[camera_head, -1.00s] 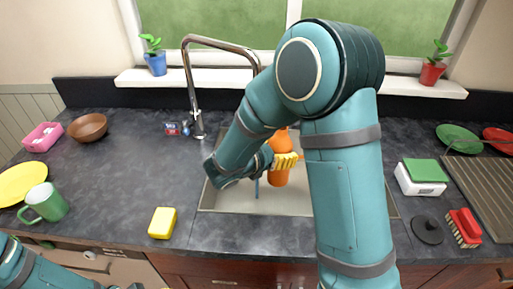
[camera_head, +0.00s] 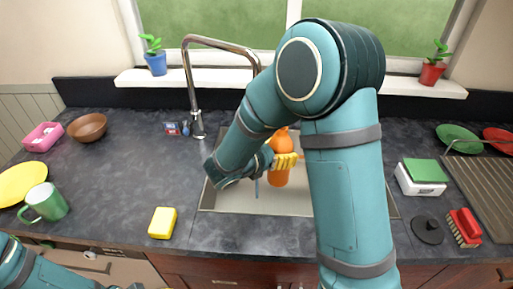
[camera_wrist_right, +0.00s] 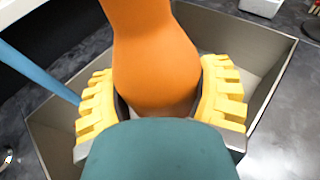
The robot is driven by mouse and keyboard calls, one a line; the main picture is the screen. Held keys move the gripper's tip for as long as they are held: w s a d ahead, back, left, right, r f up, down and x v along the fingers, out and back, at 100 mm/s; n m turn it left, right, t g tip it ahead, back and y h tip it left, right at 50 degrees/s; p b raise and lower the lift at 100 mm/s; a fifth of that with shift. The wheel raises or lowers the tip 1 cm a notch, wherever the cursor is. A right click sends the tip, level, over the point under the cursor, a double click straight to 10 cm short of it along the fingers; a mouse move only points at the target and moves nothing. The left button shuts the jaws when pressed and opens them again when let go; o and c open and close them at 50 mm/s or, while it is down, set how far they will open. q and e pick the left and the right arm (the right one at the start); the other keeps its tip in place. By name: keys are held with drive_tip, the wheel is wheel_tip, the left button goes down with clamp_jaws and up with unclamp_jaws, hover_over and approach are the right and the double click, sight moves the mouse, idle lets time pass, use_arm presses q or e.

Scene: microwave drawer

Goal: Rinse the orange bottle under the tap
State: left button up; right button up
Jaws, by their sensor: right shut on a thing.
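The orange bottle (camera_head: 279,176) is upright over the sink (camera_head: 237,200), partly hidden by my right arm in the head view. My right gripper (camera_head: 287,161) has yellow fingers and is shut on it. In the right wrist view the bottle (camera_wrist_right: 155,55) fills the space between the yellow fingers. The tap (camera_head: 190,85) is a tall curved metal spout behind the sink. The stream looks apart from the bottle. My left gripper is only barely at the bottom edge.
A yellow sponge (camera_head: 162,222) lies left of the sink. A green mug (camera_head: 46,203), a yellow plate (camera_head: 18,183) and a brown bowl (camera_head: 87,127) are farther left.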

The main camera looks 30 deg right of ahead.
drive_tip(key=shift+s+d+r+p, duration=0.2)
drive_tip(key=shift+s+r+p, duration=0.45)
drive_tip(key=shift+s+r, duration=0.05)
use_arm(q)
drive_tip(key=shift+r+p, duration=1.1)
drive_tip(key=shift+r, duration=0.65)
use_arm(e)
drive_tip(key=shift+s+d+r, duration=0.25)
drive_tip(key=shift+s+r, duration=0.4)
drive_tip(key=shift+s, duration=0.25)
drive_tip(key=shift+s+d+r, duration=0.2)
drive_tip(key=shift+s+r, duration=0.45)
drive_tip(key=shift+s, duration=0.2)
use_arm(q)
drive_tip(key=c, duration=0.7)
clamp_jaws()
use_arm(e)
drive_tip(key=shift+w, duration=0.1)
